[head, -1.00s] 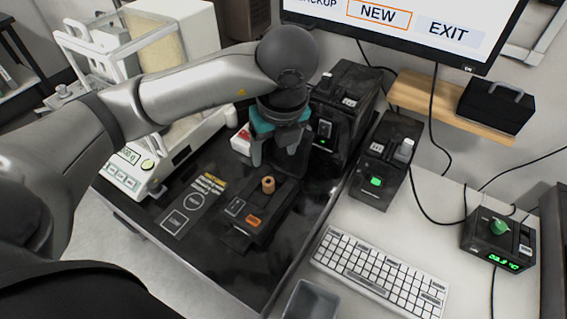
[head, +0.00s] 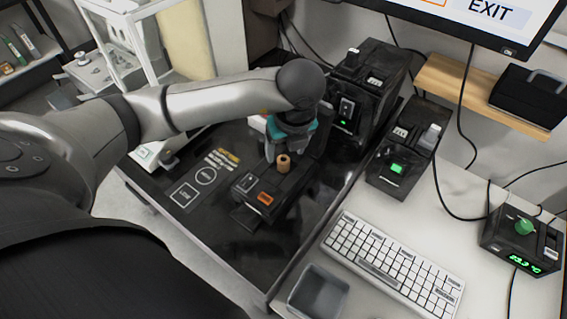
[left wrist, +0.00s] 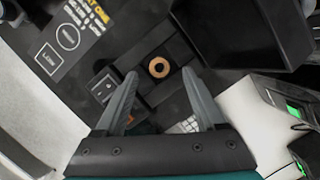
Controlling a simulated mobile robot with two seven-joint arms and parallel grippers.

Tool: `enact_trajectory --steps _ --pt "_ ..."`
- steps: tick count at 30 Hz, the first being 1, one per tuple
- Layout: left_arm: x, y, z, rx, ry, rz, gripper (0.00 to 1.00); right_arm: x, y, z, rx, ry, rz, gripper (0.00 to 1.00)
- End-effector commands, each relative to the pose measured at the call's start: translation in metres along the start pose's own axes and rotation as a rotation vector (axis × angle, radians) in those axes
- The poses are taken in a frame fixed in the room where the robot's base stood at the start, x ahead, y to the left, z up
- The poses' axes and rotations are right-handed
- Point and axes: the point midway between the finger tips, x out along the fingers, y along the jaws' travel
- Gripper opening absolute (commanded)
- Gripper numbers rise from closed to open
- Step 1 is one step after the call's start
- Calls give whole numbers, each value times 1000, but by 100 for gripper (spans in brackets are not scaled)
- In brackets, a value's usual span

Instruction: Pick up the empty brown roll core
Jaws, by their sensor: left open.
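The brown roll core (head: 283,163) stands upright on a black printer-like device (head: 266,191) on the dark table. In the left wrist view the core (left wrist: 159,67) shows end-on as a ring with a dark hole. My left gripper (head: 285,150) is open, with grey fingers and a teal body, close to the core on its far side in the head view. In the left wrist view the fingertips (left wrist: 160,74) lie to either side of the core, with gaps on both sides; the depth between them is hard to tell. My right gripper is out of view.
A taller black device (head: 368,95) stands behind and to the right of the gripper. A balance with a white frame (head: 140,60) stands at the left. A keyboard (head: 390,262), a grey bin (head: 318,290) and a small device (head: 400,165) occupy the pale table at right.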

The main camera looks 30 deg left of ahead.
Motion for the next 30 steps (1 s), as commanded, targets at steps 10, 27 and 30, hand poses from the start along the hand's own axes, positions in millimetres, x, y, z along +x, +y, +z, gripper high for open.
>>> enact_trajectory --steps 10,27,30 --pt "35 1 0 0 -1 0 72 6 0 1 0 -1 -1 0" --pt "34 1 -1 0 0 0 26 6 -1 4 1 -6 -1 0" --pt "34 1 -1 0 0 0 14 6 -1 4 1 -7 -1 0"
